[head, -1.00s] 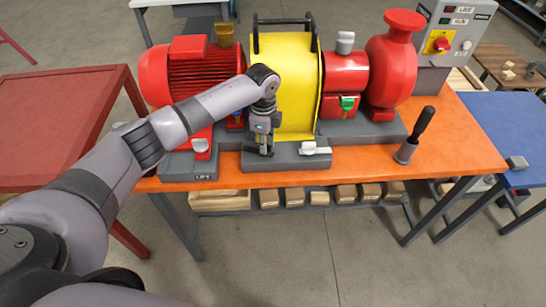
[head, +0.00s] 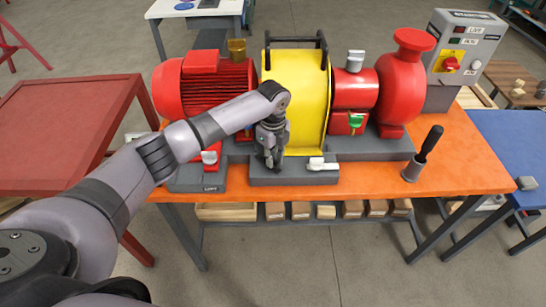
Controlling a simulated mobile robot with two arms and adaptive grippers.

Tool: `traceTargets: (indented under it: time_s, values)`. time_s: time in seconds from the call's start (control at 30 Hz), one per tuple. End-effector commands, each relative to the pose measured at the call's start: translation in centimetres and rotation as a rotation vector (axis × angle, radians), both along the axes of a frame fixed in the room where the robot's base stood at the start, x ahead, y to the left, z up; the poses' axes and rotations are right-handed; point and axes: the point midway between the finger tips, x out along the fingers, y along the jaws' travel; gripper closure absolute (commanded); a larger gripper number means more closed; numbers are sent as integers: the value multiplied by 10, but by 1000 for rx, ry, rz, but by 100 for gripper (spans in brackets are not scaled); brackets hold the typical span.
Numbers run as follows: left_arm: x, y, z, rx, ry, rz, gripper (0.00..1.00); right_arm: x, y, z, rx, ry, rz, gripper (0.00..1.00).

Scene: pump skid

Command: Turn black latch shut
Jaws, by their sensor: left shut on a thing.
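My left gripper (head: 272,164) points down at the left part of the grey base block (head: 295,177) in front of the yellow guard (head: 297,95). Its fingers are shut on a small dark thing there, which I take to be the black latch. The fingers hide nearly all of it, so I cannot tell which way its handle points. A white latch (head: 322,164) lies on the right part of the same block. My right gripper is not in view.
A red motor (head: 200,88) stands left of the guard and a red pump (head: 402,85) right of it. A black-handled tool stands in a grey holder (head: 411,172) at the right. The orange tabletop (head: 462,160) is clear at the right.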

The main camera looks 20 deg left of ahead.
Motion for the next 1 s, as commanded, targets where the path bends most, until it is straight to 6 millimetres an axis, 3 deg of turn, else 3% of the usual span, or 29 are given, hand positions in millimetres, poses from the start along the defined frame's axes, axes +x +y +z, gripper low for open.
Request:
traceTargets:
  time_s: [0.2,0.23,0.5,0.83,1.0]
  values:
    - [0,-1,0,-2,0,0,100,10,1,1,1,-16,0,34]
    - [0,-1,0,-2,0,0,86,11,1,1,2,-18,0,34]
    - [0,-1,0,-1,-1,1,68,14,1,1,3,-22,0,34]
    - [0,0,2,0,-1,2,67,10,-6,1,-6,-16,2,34]
    - [1,0,20,-2,-2,2,67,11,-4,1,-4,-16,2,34]
